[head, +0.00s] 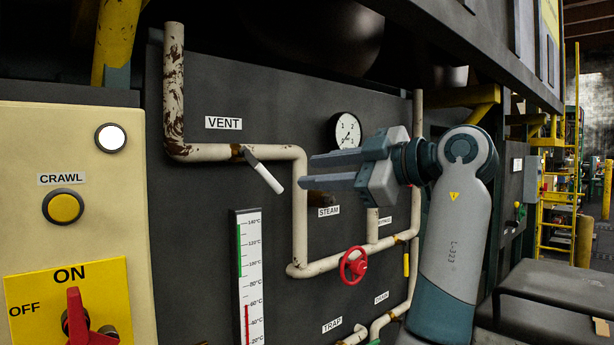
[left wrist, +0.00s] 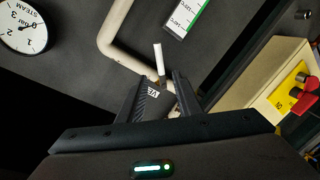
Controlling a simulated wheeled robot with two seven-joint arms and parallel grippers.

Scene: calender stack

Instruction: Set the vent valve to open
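The vent valve is a small lever with a white-ended handle (head: 268,177), on the cream pipe (head: 215,152) just below the VENT label (head: 223,123). The lever slants down to the right, neither along the pipe nor square to it. In the left wrist view the handle (left wrist: 159,60) shows just past the fingertips, with its rusty joint (left wrist: 170,86) between them in the picture. My left gripper (head: 321,172) is open and empty, to the right of the handle and apart from it in the head view. My right gripper is not in view.
Rusty cream pipes cross the dark panel. A round gauge (head: 345,131), a red handwheel (head: 353,265) and a thermometer strip (head: 249,280) are nearby. A cream control box (head: 75,215) with a red ON/OFF switch (head: 77,318) stands at the left.

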